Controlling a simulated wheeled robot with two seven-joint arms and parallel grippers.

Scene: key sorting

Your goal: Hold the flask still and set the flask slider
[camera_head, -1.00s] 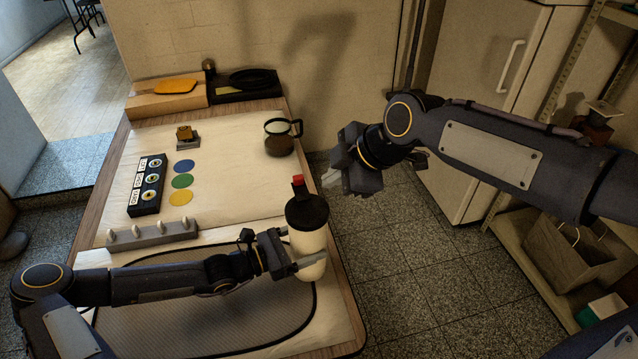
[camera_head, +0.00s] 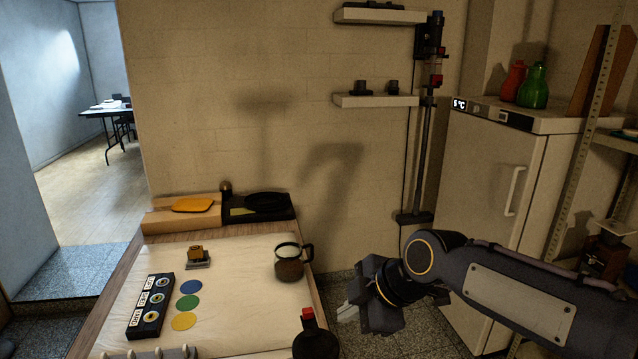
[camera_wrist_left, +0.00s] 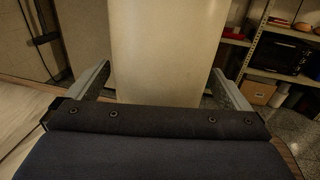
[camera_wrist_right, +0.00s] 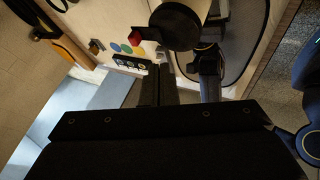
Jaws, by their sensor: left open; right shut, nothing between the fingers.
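The flask has a cream body, a black lid (camera_head: 316,343) and a red slider (camera_head: 307,313) on top. In the head view only its top shows, at the bottom edge. In the left wrist view its cream body (camera_wrist_left: 166,50) stands between the spread fingers of my left gripper (camera_wrist_left: 162,88), which is open around it. My left gripper is outside the head view. My right gripper (camera_head: 347,311) is shut and empty, to the right of the lid and apart from it. The lid (camera_wrist_right: 178,26) and slider (camera_wrist_right: 134,35) also show in the right wrist view.
A glass jug (camera_head: 289,266) stands on the table beyond the flask. A black key panel (camera_head: 150,307), coloured discs (camera_head: 188,302) and a small brass block (camera_head: 197,256) lie left. A wall and a white fridge (camera_head: 490,180) stand behind; floor is free right of the table.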

